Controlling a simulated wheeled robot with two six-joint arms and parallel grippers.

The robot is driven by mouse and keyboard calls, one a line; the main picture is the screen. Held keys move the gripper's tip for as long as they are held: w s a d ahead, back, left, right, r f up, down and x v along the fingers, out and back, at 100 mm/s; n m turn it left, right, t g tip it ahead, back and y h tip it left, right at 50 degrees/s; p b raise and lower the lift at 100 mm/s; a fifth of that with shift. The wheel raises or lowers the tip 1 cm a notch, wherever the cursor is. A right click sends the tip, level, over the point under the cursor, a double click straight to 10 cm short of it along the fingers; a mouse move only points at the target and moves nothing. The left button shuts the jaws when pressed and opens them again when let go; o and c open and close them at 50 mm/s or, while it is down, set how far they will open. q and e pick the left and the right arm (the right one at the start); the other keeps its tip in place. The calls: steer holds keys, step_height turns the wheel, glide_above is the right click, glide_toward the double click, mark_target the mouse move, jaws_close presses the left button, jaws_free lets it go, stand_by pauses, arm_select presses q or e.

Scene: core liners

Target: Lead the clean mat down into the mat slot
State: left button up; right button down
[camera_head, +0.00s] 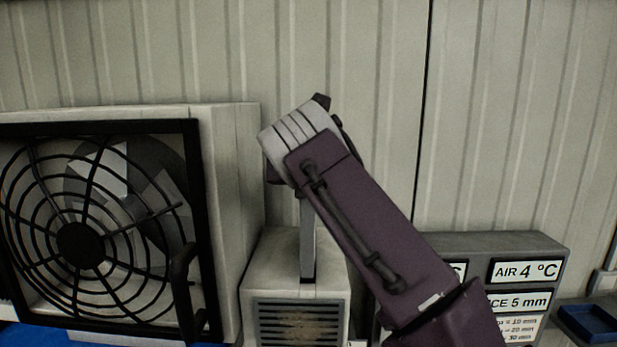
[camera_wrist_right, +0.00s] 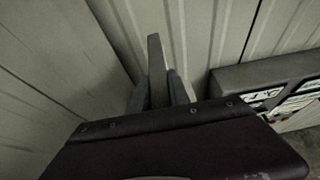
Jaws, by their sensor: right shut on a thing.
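The clean mat (camera_head: 307,235) shows as a thin, upright grey strip, seen nearly edge-on. It also shows in the right wrist view (camera_wrist_right: 156,65), between the two fingers of my right gripper (camera_wrist_right: 158,92), which is shut on it. In the head view my purple right arm and its grey wrist hide most of that gripper. The mat hangs over the small pale housing (camera_head: 265,268), its lower end at a dark spot on the housing's top. The mat slot is not clearly visible, so I cannot tell how far in the mat is. My left gripper is out of view.
A large fan unit (camera_head: 228,200) with a black round guard stands close on the left. A grey box (camera_head: 520,243) with "AIR 4 °C" signs stands on the right, partly behind my arm. A blue tray (camera_head: 590,325) lies far right. A ribbed wall closes the back.

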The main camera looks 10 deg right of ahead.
steer(key=shift+w+d, duration=0.1)
steer(key=shift+w, duration=0.15)
stand_by(0.4)
steer(key=shift+p, duration=0.35)
steer(key=shift+f+b, duration=5.4)
steer(key=shift+f, duration=1.1)
steer(key=c, duration=1.1)
jaws_free()
steer(key=shift+c, duration=0.2)
